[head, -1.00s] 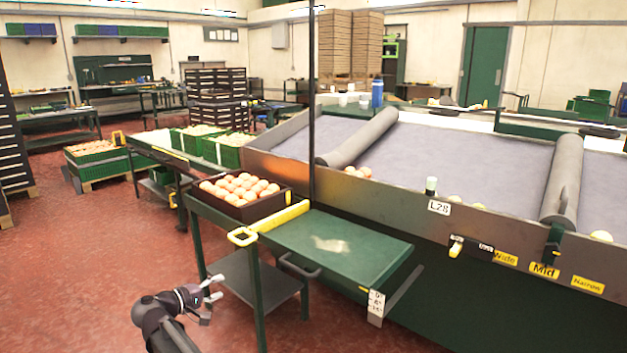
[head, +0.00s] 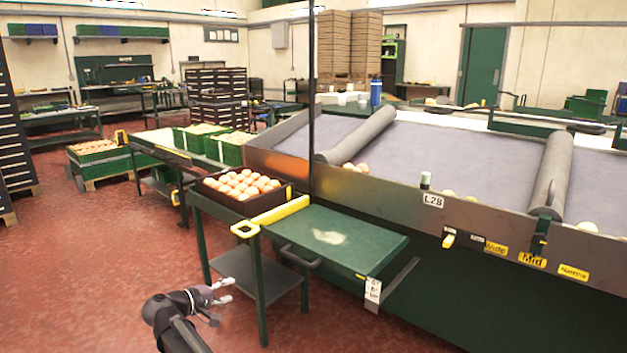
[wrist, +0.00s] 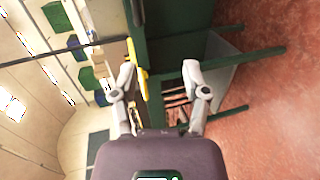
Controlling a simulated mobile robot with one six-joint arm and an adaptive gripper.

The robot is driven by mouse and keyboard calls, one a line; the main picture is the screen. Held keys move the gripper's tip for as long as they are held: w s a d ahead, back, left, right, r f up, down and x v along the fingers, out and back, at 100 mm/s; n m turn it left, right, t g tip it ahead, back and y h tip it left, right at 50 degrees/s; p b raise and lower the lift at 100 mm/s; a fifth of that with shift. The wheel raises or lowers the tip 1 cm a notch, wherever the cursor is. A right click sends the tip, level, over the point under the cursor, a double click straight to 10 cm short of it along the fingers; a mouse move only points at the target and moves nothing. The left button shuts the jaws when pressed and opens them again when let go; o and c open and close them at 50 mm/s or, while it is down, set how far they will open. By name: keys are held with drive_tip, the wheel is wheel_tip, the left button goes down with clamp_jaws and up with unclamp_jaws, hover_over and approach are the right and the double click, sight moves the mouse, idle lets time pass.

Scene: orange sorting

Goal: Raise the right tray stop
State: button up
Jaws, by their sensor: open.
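A green table leg (head: 260,295) and a grey lower shelf (head: 250,275) stand right of my gripper. A dark thin post (head: 312,120) rises behind the stop. The sloped grading table (head: 450,165) fills the right. Red floor (head: 100,270) is clear on the left.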

drive_tip(key=s+d+f+m+g+y, duration=0.15)
drive_tip(key=d+f+g, duration=0.25)
drive_tip(key=d, duration=0.8)
drive_tip(key=s+d+f+m+g+y, duration=0.1)
drive_tip(key=s+d+f+m+g, duration=0.3)
drive_tip(key=d, duration=0.9)
drive_tip(key=s+d+f+m+g+y, duration=0.25)
drive_tip(key=s+d+y, duration=0.2)
drive_tip(key=d, duration=0.25)
drive_tip(key=s+d+f+m+g+y, duration=0.1)
drive_tip(key=s+d+f+y, duration=0.2)
drive_tip(key=s+d, duration=0.4)
wheel_tip(320, 180, up, 38)
drive_tip(key=d+p, duration=0.1)
drive_tip(key=p, duration=3.7)
drive_tip(key=shift+d+f, duration=0.1)
drive_tip(key=shift+d, duration=0.05)
